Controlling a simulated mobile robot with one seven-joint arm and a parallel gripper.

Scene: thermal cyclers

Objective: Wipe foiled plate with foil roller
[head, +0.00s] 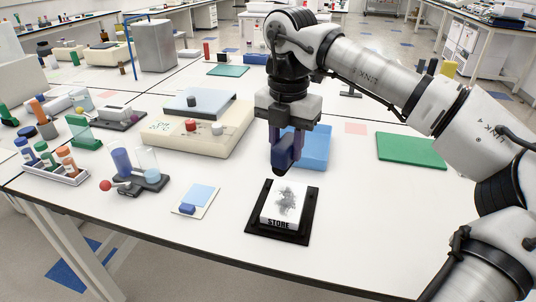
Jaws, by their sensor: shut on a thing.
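My gripper (287,139) points down over the table and is shut on a dark blue foil roller (286,156). The roller hangs above the back edge of the plate, apparently clear of it. The foiled plate (284,203) is white with a mottled grey patch on top and "STORE" lettering on its front. It sits in a black holder (256,222) near the front of the table. The roller's underside and its exact gap to the plate cannot be made out.
A green mat (411,151) lies to the right. A beige instrument (165,138) stands at the left, with a small white-and-blue pad (199,197) in front. Table is clear right of the holder.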

